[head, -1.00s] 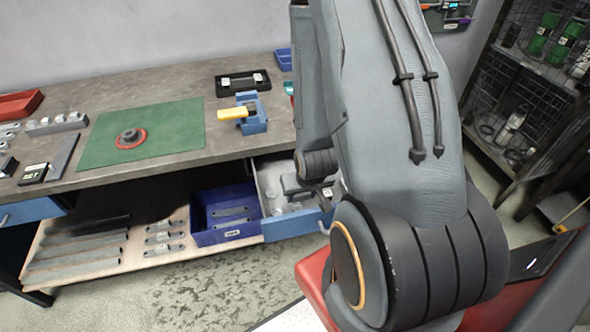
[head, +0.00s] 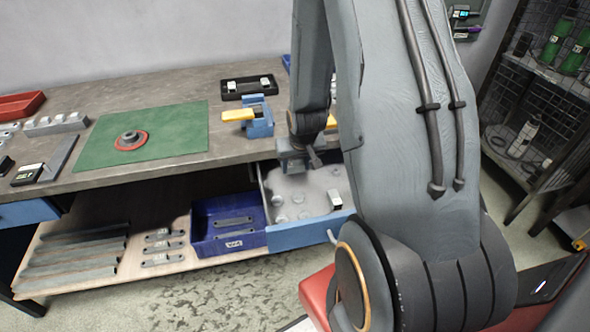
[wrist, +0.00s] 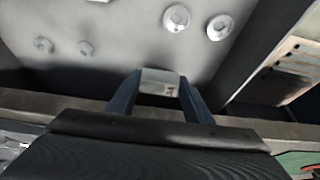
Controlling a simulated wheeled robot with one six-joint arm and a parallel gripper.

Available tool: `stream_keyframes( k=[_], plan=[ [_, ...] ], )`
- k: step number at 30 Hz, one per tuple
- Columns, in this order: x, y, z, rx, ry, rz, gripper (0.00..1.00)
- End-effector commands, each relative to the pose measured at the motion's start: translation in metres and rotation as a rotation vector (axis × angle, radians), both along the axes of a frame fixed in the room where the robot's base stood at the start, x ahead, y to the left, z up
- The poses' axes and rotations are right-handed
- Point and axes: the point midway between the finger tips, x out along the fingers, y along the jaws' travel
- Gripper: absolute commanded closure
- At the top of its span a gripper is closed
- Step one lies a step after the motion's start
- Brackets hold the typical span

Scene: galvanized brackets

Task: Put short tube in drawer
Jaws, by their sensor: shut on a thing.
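My gripper (wrist: 160,92) is shut on a short tube (wrist: 161,76), a small pale grey metal piece between the two fingertips in the wrist view. In the head view my gripper (head: 302,163) is at the table's front edge, over the back part of the open drawer (head: 300,236). The held tube cannot be made out there. The drawer has a blue front and a grey inside. In the wrist view the drawer floor (wrist: 130,55) shows beyond the held tube.
A blue bin (head: 228,243) with flat brackets stands left of the drawer on the lower shelf. On the table are a green mat (head: 90,150) with a red-rimmed round part, a blue-and-yellow clamp (head: 257,122) and a black tray (head: 246,94). The table edge overhangs the drawer's back.

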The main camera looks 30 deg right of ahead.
Motion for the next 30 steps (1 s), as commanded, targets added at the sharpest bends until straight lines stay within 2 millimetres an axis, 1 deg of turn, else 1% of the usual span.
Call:
stream_keyframes(
  k=[3, 6, 12, 16, 29, 30],
  plan=[
    [0.011, -0.003, 0.000, 0.000, 0.001, 0.000, 0.77],
    [0.013, -0.004, -0.003, 0.001, 0.002, 0.000, 0.77],
    [0.012, -0.003, -0.024, 0.001, 0.004, 0.001, 0.77],
    [0.012, -0.003, -0.034, 0.000, 0.003, 0.001, 0.77],
    [0.013, -0.003, -0.039, 0.000, 0.001, 0.001, 0.77],
    [0.013, -0.003, -0.039, 0.000, 0.001, 0.001, 0.49]
  ],
)
